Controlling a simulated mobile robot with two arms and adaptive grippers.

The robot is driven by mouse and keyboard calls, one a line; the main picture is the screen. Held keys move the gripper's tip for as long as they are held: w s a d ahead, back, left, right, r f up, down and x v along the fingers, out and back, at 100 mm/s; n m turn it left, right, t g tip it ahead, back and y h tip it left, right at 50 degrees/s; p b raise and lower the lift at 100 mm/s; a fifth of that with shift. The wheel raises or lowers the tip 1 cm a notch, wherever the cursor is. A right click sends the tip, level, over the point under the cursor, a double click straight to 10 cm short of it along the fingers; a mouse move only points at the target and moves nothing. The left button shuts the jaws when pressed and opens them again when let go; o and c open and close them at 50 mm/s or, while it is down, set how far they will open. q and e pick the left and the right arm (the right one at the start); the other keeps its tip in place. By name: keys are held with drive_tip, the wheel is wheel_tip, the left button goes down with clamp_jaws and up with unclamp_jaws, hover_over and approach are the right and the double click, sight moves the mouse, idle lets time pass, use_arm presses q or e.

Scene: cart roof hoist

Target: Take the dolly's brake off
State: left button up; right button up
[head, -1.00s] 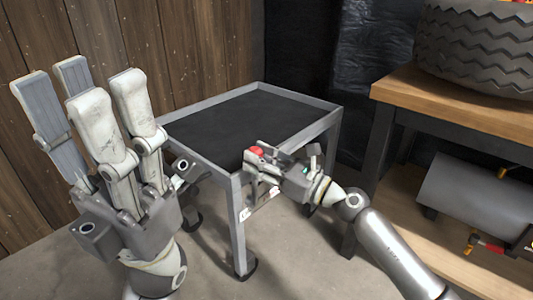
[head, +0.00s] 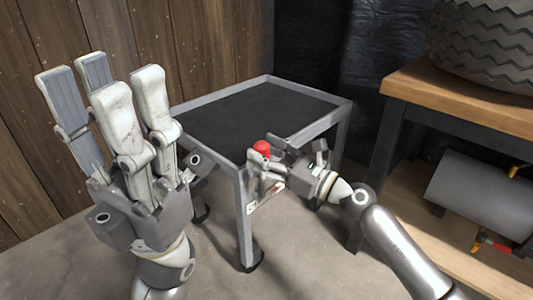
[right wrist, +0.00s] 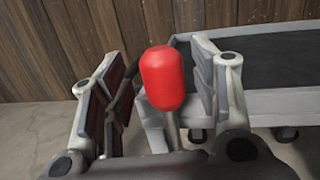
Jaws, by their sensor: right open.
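The dolly (head: 244,215) is a grey metal frame cart with a black top tray and dark wheels. A red-knobbed brake lever (head: 262,147) stands at its near corner, above a small white label plate. In the right wrist view the red knob (right wrist: 162,78) on its metal stem stands between my right fingers, with gaps on both sides. My right gripper (head: 262,165) is open around the lever, not clamped on it. My left gripper (head: 115,95) is raised at the left, fingers upward, apart from the dolly, with no object visible in it.
A wooden-topped workbench (head: 470,105) stands at the right with a large tyre (head: 485,50) on it and a grey cylinder (head: 480,195) on its lower shelf. A plank wall (head: 215,40) is behind the dolly. Concrete floor (head: 310,265) is bare in front.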

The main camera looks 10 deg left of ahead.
drive_tip(key=shift+d, duration=0.1)
drive_tip(key=v, duration=1.2)
drive_tip(key=shift+f, duration=0.1)
